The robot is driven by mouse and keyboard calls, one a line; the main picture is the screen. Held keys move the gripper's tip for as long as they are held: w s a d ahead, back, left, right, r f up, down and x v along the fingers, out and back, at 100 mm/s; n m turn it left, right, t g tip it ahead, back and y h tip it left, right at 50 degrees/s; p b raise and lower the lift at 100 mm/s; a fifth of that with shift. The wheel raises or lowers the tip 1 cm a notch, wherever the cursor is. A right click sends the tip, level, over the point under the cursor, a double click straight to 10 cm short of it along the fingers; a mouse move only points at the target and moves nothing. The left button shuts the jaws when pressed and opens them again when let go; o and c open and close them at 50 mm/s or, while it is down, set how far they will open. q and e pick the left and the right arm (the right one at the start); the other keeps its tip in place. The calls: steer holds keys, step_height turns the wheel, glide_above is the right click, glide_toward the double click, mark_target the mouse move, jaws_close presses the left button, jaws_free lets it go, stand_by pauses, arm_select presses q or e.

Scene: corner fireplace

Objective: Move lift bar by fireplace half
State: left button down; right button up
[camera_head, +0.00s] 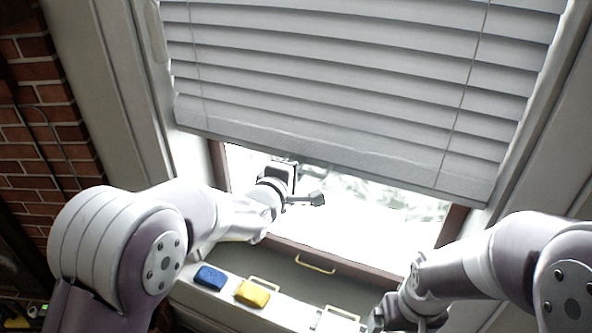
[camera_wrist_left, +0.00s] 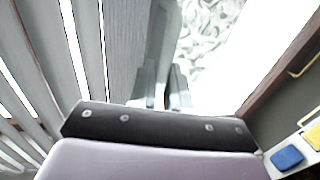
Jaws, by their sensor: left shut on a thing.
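A grey-white slatted blind (camera_head: 340,70) hangs over the window, partly raised. Its bottom rail, the lift bar (camera_head: 400,178), slopes down to the right across the opening. My left gripper (camera_head: 298,186) is at the lower edge of the bar, left of its middle. In the left wrist view, the two fingers (camera_wrist_left: 164,88) are closed on the bar (camera_wrist_left: 163,40), which runs away from them. The fingertips' contact is partly hidden in the head view. My right gripper (camera_head: 398,314) is low at the right, away from the bar; its jaws are not clear.
Below the window, a blue sponge (camera_head: 210,277) and a yellow sponge (camera_head: 252,293) lie on a white ledge. A brass handle (camera_head: 315,264) is on the window's lower frame. A brick wall (camera_head: 45,120) stands at the left.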

arm_select(q)
steer(key=c, duration=1.2)
jaws_free()
steer(key=shift+c, duration=0.2)
steer(key=b+v, duration=0.2)
steer(key=v, duration=1)
steer(key=shift+s+a, duration=0.15)
steer(key=shift+s, duration=0.1)
